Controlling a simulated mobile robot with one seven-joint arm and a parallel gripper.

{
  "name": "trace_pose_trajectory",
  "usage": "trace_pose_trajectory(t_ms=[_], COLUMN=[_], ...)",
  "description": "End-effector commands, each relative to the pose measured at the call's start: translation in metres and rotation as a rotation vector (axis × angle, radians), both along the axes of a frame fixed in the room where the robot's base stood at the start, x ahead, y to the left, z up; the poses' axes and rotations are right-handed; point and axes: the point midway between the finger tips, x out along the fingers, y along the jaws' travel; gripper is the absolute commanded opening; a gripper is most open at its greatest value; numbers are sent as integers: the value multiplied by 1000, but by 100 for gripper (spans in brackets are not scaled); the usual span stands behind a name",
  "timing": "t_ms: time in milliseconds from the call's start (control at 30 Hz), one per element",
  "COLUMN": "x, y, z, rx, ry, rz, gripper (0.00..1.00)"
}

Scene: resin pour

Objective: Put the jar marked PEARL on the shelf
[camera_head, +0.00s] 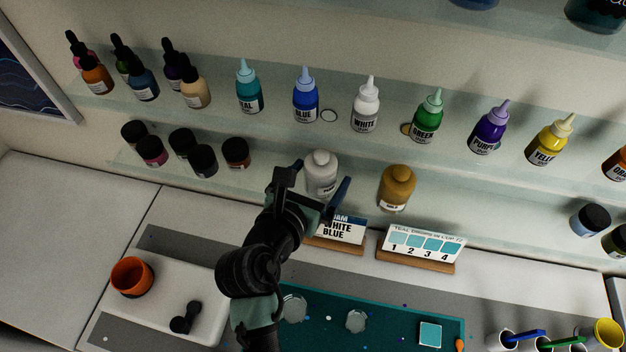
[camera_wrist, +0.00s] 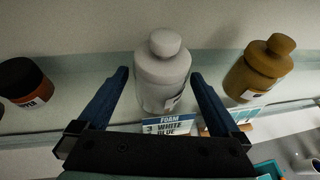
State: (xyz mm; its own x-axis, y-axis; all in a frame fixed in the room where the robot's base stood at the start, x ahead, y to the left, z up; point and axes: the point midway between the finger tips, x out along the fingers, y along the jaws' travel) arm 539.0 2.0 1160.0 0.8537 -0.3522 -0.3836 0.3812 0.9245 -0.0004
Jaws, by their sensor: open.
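A white-grey jar (camera_head: 321,172) with a rounded cap stands on the lower glass shelf (camera_head: 350,196). Its label is turned partly away and cannot be read, so I cannot confirm PEARL. My gripper (camera_head: 318,186) is open, with a finger on each side of this jar. In the wrist view the pale jar (camera_wrist: 162,72) stands upright between the blue fingertips of my gripper (camera_wrist: 158,76), with gaps visible on both sides. A gold-brown jar (camera_head: 397,187) stands to its right on the same shelf and also shows in the wrist view (camera_wrist: 259,70).
Dark-capped jars (camera_head: 203,160) stand left on the lower shelf. A card reading WHITE BLUE (camera_head: 341,228) and a numbered teal card (camera_head: 424,244) stand below. An orange cup (camera_head: 132,276) is on the counter.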

Motion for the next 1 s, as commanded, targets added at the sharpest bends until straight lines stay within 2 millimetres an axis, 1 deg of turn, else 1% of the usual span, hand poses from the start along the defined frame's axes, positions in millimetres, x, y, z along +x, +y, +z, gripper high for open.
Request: trace_pose_trajectory(t_ms=[67,167,500,600,700,800,1000], x=[-2,-13,-72,-86,-96,-101,-103], y=[2,7,31,37,41,42,42], z=[3,7,33,40,44,47,48], rx=[0,1,0,0,-1,0,0], ry=[-1,-1,-2,-1,-1,-1,0], rz=[2,3,4,3,2,0,-1], gripper=[100,100,100,100,100,100,100])
